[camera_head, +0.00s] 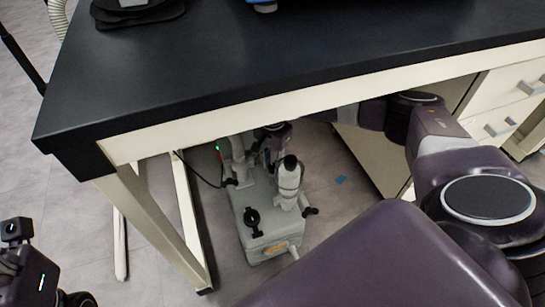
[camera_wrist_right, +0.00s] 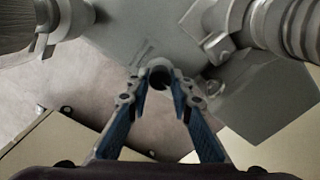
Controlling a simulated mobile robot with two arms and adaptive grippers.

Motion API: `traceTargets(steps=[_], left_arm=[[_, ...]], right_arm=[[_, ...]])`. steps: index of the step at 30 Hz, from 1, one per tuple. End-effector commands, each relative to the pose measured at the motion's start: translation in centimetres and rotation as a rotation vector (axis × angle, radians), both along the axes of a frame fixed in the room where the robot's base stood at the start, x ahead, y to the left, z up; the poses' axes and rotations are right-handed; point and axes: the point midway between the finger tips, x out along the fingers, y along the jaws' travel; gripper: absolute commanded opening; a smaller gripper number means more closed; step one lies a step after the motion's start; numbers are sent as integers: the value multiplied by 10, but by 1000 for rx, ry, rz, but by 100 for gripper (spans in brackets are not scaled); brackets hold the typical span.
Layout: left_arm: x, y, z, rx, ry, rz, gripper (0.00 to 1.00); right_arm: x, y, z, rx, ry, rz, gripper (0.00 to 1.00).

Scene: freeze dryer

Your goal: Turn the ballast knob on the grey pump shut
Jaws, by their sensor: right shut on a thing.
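The grey pump (camera_head: 268,240) stands on the floor under the bench, and its grey body also fills the upper part of the right wrist view (camera_wrist_right: 150,30). My right arm reaches under the bench to the back of the pump. My right gripper (camera_wrist_right: 160,82) has its blue-padded fingers closed on a small dark round knob (camera_wrist_right: 159,74) at the pump's side. The fingers hide part of the knob, and its turned position cannot be told. In the head view the right gripper (camera_head: 267,152) is small and partly hidden. Part of my left wrist shows at the lower left; its fingertips do not show.
The black bench top (camera_head: 270,60) with its pale front edge overhangs the pump. A bench leg (camera_head: 155,230) stands left of the pump. White drawers (camera_head: 510,100) are at the right. A small blue piece (camera_head: 340,180) lies on the floor. Pipe fittings (camera_wrist_right: 285,25) flank the gripper.

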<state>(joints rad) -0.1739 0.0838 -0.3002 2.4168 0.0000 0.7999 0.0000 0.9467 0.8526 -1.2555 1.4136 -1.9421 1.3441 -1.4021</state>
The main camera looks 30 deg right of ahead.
Motion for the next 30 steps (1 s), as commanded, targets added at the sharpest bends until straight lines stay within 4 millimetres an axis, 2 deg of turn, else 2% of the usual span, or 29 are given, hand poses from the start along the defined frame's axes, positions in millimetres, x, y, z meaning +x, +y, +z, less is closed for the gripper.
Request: traceTargets(steps=[1,2,6,20,26,30], left_arm=[[0,0,0,0,0,0,40],[0,0,0,0,1,0,40],[0,0,0,0,1,0,40],[1,0,0,1,1,1,40],[0,0,-2,0,0,1,40],[0,0,-5,0,0,0,40]], right_arm=[[1,0,1,1,-2,0,0],[1,0,1,1,-2,0,22],[1,0,1,0,-1,0,38],[0,0,0,0,0,-10,38],[0,0,-1,0,1,-127,38],[0,0,-1,-1,1,-279,38]])
